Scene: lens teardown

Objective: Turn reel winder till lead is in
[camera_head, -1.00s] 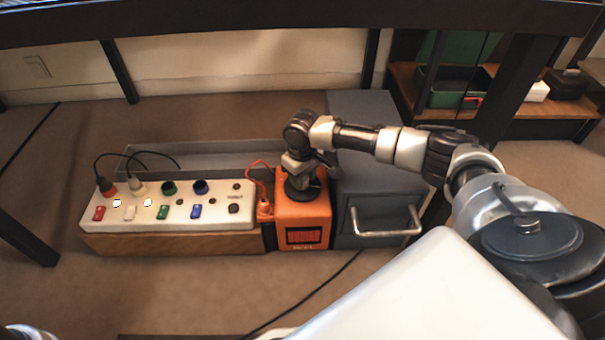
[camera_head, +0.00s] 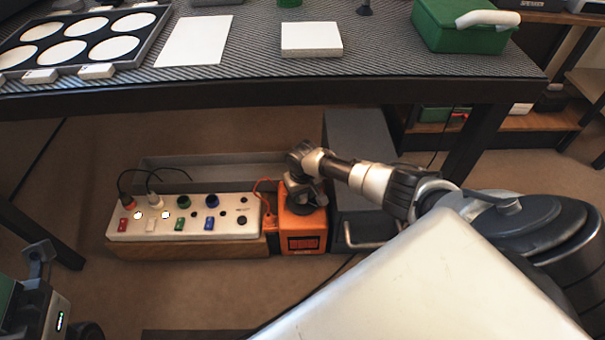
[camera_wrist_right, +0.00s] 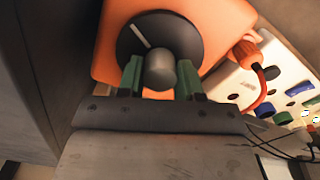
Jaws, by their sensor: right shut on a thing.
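The reel winder is an orange box (camera_head: 300,238) on the floor under the table, with a dark red display on its front. In the right wrist view its orange face (camera_wrist_right: 215,20) carries a black round dial with a white mark and a grey knob (camera_wrist_right: 160,69) in the middle. My right gripper (camera_head: 304,190) comes down on the box from above. In the wrist view its green fingers (camera_wrist_right: 160,78) are shut on the knob, one on each side. The orange lead (camera_head: 257,195) loops beside the box, with its orange plug at the box's left side.
A white switch panel (camera_head: 150,235) with coloured sockets and switches stands left of the box; two black cords are plugged in. A dark grey drawer cabinet (camera_head: 355,135) is close on the right. The tabletop (camera_head: 380,60) overhangs behind, holding a lens tray, white sheet and green box.

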